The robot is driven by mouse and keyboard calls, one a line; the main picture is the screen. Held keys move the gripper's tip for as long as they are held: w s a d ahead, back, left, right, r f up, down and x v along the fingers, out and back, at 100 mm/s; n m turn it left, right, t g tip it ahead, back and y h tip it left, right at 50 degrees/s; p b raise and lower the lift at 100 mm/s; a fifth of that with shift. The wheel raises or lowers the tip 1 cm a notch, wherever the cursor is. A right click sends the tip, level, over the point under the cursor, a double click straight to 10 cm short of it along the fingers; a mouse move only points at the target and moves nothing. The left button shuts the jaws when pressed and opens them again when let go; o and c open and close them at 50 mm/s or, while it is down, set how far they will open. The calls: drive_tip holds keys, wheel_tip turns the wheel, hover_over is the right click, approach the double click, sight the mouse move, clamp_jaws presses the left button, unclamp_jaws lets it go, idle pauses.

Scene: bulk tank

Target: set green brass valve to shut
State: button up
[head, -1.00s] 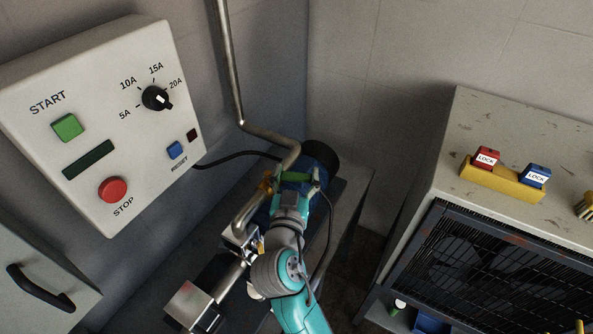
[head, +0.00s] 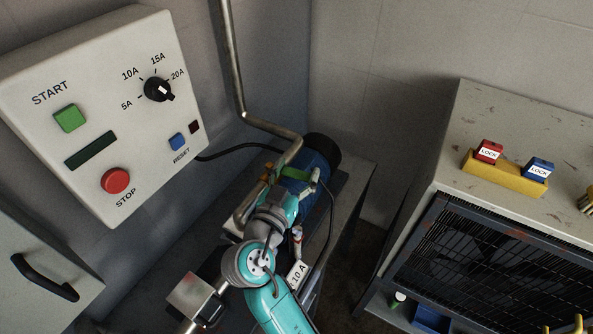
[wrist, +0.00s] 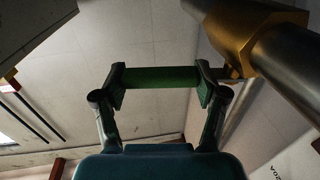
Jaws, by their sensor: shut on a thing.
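The green valve handle (head: 296,174) shows just past the end of my arm, beside the blue motor or pump. In the wrist view the green handle (wrist: 162,77) spans the gap between both finger pads. My gripper (wrist: 161,80) is shut on it, one pad at each end. The brass valve body (wrist: 240,36) sits right of the handle on a metal pipe (wrist: 290,62). In the head view a small part of the brass (head: 268,171) shows left of the handle. My arm hides most of the valve there, and I cannot tell the handle's exact angle to the pipe.
The blue motor (head: 318,168) stands just behind the valve. A bent pipe (head: 270,128) runs down the wall. A control panel (head: 110,110) is on the left. A grey cabinet (head: 540,125) with a yellow lock holder (head: 505,174) stands right.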

drive_tip(key=o, duration=1.7)
drive_tip(key=shift+f, duration=0.15)
drive_tip(key=v, duration=0.7)
drive_tip(key=shift+s, duration=0.15)
drive_tip(key=shift+a, duration=0.1)
